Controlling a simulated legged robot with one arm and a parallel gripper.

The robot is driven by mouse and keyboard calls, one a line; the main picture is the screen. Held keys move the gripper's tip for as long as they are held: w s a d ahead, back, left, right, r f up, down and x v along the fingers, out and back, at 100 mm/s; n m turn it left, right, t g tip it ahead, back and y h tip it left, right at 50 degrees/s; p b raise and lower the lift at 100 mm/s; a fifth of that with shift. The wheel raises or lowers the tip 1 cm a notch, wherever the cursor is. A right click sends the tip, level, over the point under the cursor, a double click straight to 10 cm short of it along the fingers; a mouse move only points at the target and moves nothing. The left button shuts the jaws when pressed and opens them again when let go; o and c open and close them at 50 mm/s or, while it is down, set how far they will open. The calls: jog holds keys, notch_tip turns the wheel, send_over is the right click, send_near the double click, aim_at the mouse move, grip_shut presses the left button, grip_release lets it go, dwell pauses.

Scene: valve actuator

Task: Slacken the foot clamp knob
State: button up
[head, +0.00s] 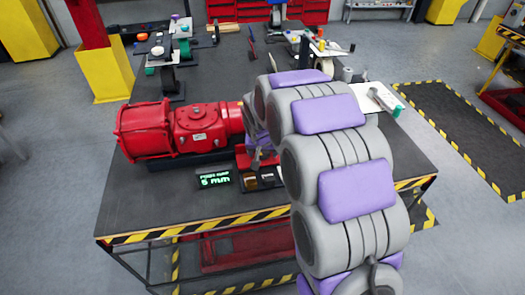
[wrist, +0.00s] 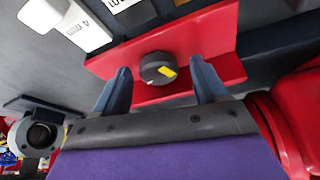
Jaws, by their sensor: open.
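The foot clamp knob (wrist: 158,69) is a round black knob with a yellow mark, on a red bracket (wrist: 215,42) in the wrist view. My gripper (wrist: 160,80) is open, with one blue-grey finger to the left of the knob and one to the right. Gaps show between the knob and both fingers, and I cannot tell the depth between them. In the head view my arm hides most of the knob area. The red valve actuator (head: 185,128) lies on the dark workbench (head: 130,205).
A small display (head: 214,180) reading "5 mm" stands in front of the actuator. Labelled blocks (wrist: 85,30) lie near the bracket in the wrist view. Tools and a small stand (head: 160,55) occupy the far bench. The bench's front left is clear, with a striped edge.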

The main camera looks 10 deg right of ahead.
jog(key=shift+r, duration=0.1)
jog(key=p+v, duration=0.4)
jog(key=v, duration=1.3)
jog(key=shift+a, duration=0.2)
jog(key=shift+s, duration=0.15)
jog(key=shift+c, duration=0.3)
